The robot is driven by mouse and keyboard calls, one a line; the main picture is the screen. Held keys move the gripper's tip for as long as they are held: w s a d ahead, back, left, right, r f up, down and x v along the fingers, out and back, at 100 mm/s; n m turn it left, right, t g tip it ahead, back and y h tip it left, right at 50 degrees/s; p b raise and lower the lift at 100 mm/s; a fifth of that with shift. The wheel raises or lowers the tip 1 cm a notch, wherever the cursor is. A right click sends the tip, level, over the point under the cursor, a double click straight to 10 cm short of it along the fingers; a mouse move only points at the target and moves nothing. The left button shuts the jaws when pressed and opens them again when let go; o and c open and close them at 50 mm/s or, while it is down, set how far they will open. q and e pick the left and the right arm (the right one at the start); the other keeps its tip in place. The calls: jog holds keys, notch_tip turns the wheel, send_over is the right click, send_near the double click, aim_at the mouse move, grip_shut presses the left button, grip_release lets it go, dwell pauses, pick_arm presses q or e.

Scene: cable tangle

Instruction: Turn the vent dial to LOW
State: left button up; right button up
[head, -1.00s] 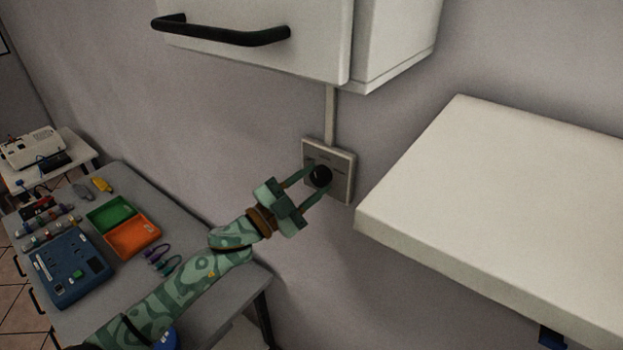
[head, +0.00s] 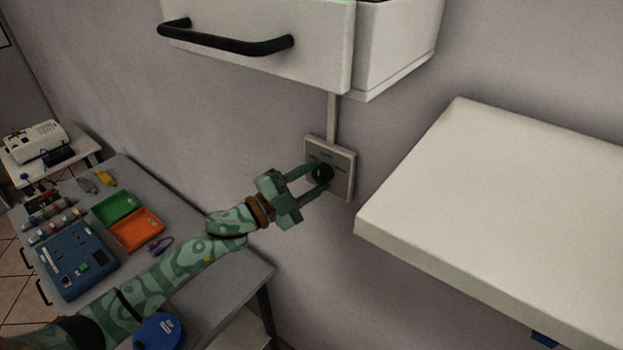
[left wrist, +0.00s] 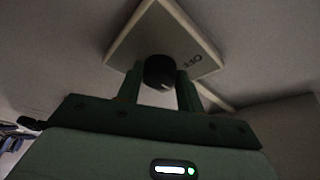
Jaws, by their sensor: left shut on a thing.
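The vent dial is a round black knob (head: 322,174) on a pale square wall plate (head: 343,186). In the left wrist view the knob (left wrist: 158,72) sits on the plate (left wrist: 150,36), which appears turned cornerwise, with partly readable dark lettering at its right. My left gripper (head: 318,178) reaches in from the left, its two green fingers shut on the knob from both sides. The fingers also show in the left wrist view (left wrist: 160,84). The dial's setting cannot be read. My right gripper is not in view.
A white cabinet (head: 260,70) with a black handle hangs above the dial. A white shelf (head: 500,190) juts out to the right. A grey table (head: 190,270) at lower left holds a blue device (head: 75,260), green (head: 116,209) and orange (head: 137,232) trays and cables.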

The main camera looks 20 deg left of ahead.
pick_arm(q)
jog(key=o, duration=1)
jog(key=b+v, duration=0.4)
jog(key=v, duration=1.2)
jog(key=shift+s+b, duration=0.2)
jog(key=shift+b, duration=0.15)
jog(key=shift+f, duration=0.1)
